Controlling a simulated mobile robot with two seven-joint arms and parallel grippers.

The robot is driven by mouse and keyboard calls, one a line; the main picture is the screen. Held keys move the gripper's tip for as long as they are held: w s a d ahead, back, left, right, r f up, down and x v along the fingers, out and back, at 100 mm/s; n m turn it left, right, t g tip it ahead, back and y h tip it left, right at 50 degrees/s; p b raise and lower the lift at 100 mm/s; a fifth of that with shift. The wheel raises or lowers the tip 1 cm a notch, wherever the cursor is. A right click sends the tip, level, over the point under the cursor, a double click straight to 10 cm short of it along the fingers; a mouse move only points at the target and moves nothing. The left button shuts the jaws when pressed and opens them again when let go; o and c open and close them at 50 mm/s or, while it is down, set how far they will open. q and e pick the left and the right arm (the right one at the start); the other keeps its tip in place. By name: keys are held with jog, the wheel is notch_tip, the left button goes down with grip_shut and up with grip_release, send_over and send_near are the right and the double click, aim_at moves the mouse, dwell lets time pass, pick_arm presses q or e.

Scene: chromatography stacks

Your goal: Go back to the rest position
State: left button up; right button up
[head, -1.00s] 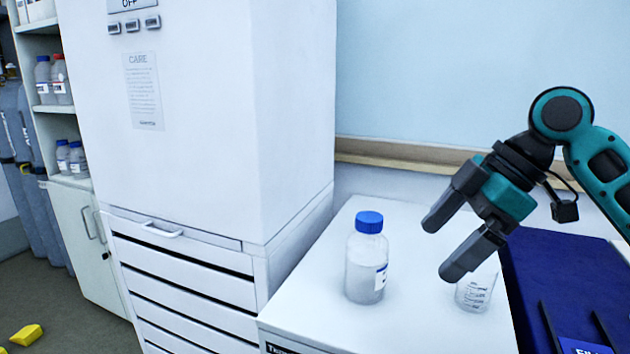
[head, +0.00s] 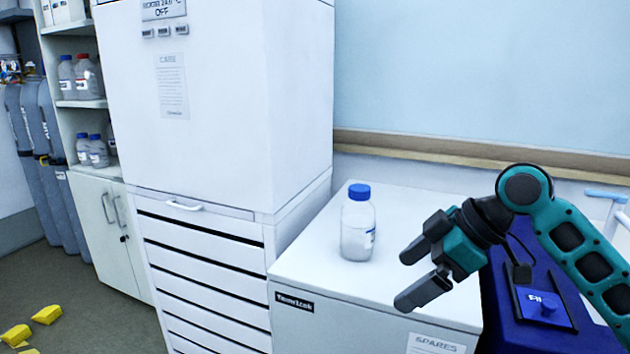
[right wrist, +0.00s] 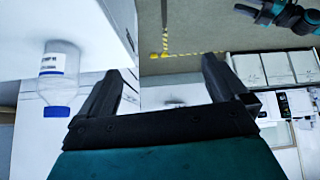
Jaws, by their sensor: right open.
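My right gripper (head: 408,278) is open and empty, with its fingers pointing left above the white cabinet top (head: 410,205). It is in front of and to the right of a clear bottle with a blue cap (head: 357,228), apart from it. The right wrist view shows the open fingers (right wrist: 163,75) with nothing between them and the bottle (right wrist: 60,72) to their left. A small teal and black part of my left arm shows at the top right there; its jaws are too small to read. The glass beaker is not visible now.
A dark blue box (head: 525,315) stands right of the cabinet, below my right forearm. A tall white oven (head: 215,110) with drawers beneath is at the left. Shelves with bottles (head: 90,78) and grey gas cylinders (head: 45,160) stand farther left. Yellow pieces (head: 47,314) lie on the floor.

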notch_tip(320, 180, down, 19)
jog(key=s+a+m+t+p, duration=0.1)
jog(key=s+a+m+t, duration=0.15)
jog(key=m+t, duration=0.35)
jog(key=s+d+f+m+t+h, duration=0.1)
jog(key=s+d+f+m+h, duration=0.1)
jog(key=s+f, duration=0.3)
jog(key=s+d+f+m+t+h+p, duration=0.1)
jog(key=s+d+f+m+h, duration=0.2)
jog(key=s, duration=0.8)
notch_tip(320, 180, down, 3)
jog(key=shift+s+d+r+m, duration=0.1)
jog(key=shift+s+d+m, duration=0.2)
jog(key=shift+s+m, duration=0.15)
